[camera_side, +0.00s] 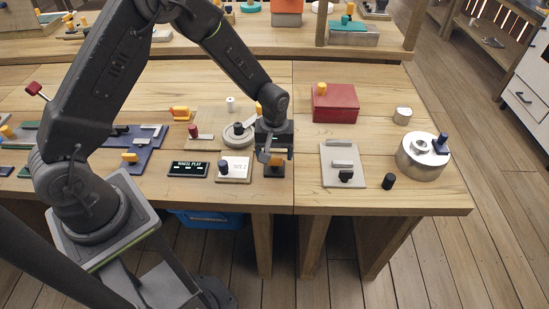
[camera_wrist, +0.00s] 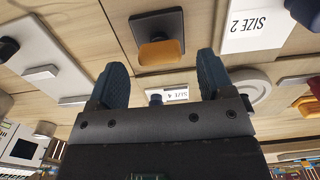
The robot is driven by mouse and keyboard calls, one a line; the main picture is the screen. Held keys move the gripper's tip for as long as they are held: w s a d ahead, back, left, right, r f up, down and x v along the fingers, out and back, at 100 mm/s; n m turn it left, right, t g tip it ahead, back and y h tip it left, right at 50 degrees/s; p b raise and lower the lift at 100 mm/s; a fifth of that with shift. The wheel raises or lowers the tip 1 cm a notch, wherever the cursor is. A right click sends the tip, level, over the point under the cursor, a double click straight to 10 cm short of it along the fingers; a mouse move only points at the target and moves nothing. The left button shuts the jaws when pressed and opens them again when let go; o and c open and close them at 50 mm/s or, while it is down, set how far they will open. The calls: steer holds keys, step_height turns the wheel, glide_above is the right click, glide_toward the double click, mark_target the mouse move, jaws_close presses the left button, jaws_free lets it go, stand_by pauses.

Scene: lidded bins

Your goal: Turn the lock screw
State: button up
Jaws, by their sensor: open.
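An orange knob (camera_wrist: 160,52) on a dark square plate (camera_wrist: 153,22) lies between and beyond my fingertips in the wrist view; it looks like the lock screw, though no label confirms it. In the side view the dark plate (camera_side: 274,171) sits near the table's front edge, partly hidden under my gripper. My gripper (camera_side: 272,157) points down just above it. In the wrist view my gripper (camera_wrist: 163,68) is open, with one finger to each side of the knob and nothing held. The knob appears apart from both fingers.
A grey plate with a handle (camera_side: 337,170) lies to the right. A round grey disc (camera_side: 237,136) is behind. A red box (camera_side: 335,103) and a metal drum (camera_side: 423,155) stand farther right.

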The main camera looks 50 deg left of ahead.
mark_target(275, 162)
steer(key=shift+f, duration=1.45)
steer(key=c, duration=0.9)
